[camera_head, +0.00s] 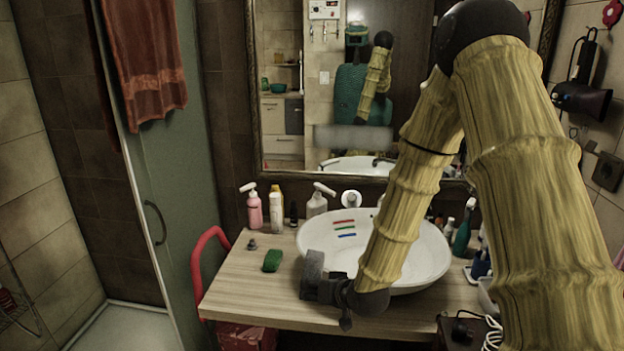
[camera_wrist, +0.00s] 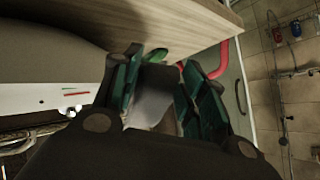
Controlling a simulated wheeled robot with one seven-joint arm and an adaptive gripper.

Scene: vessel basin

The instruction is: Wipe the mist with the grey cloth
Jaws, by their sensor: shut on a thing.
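The grey cloth (camera_head: 313,266) is a small upright block at the front left of the basin. My gripper (camera_head: 316,286) is shut on it, just above the wooden counter. In the wrist view the cloth (camera_wrist: 153,95) sits between the two green-padded fingers (camera_wrist: 155,98). A pale, blurry band that looks like the mist (camera_head: 350,138) lies across the lower part of the mirror (camera_head: 295,168). The cloth is well below and in front of the mirror. My arm hides the mirror's right part and some of the basin.
The white basin (camera_head: 322,250) has red, green and blue marks inside. A green sponge (camera_head: 272,261) lies left of the cloth. A pink bottle (camera_head: 254,211), a white bottle (camera_head: 276,212) and a clear pump bottle (camera_head: 317,205) stand below the mirror. The counter's front left is clear.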

